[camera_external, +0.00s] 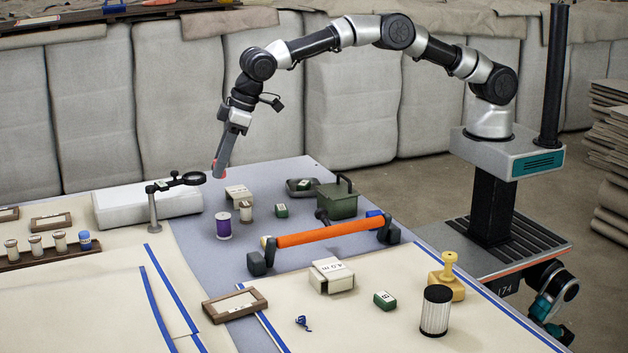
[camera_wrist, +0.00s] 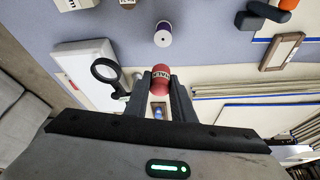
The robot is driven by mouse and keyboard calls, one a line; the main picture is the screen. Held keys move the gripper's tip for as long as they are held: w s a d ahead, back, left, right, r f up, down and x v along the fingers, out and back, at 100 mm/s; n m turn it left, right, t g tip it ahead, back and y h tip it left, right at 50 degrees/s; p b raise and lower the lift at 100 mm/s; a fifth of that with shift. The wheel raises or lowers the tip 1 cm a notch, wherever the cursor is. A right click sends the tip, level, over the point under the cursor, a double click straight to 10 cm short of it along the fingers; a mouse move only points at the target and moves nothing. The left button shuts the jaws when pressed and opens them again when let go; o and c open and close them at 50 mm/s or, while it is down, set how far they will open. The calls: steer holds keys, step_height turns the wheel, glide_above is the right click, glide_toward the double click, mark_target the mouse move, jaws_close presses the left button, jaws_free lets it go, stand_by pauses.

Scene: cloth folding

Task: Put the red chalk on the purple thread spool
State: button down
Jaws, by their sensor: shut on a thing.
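My gripper (camera_external: 219,170) is shut on the red chalk, a short red cylinder with a printed label, which shows clearly between the fingertips in the wrist view (camera_wrist: 161,79). In the external view only a small reddish part of the chalk (camera_external: 218,174) shows at the fingertips. The gripper holds it in the air, above the far left part of the table. The purple thread spool (camera_external: 223,228) stands upright on the grey-blue table surface, below and apart from the chalk. The spool also shows in the wrist view (camera_wrist: 163,36), beyond the fingertips. Its white top is bare.
A magnifier on a stand (camera_external: 153,205) and a white box (camera_external: 130,207) are left of the spool. A beige spool (camera_external: 246,212) and a small box (camera_external: 238,194) stand close behind it. An orange bar (camera_external: 330,233) lies to the right. A wooden frame (camera_external: 234,304) is in front.

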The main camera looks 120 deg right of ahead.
step_height(320, 180, down, 10)
steer(key=shift+d+r+b, duration=0.1)
steer(key=shift+b, duration=0.55)
steer(key=shift+f, duration=0.25)
steer(key=c, duration=1.5)
jaws_free()
steer(key=shift+r, duration=0.15)
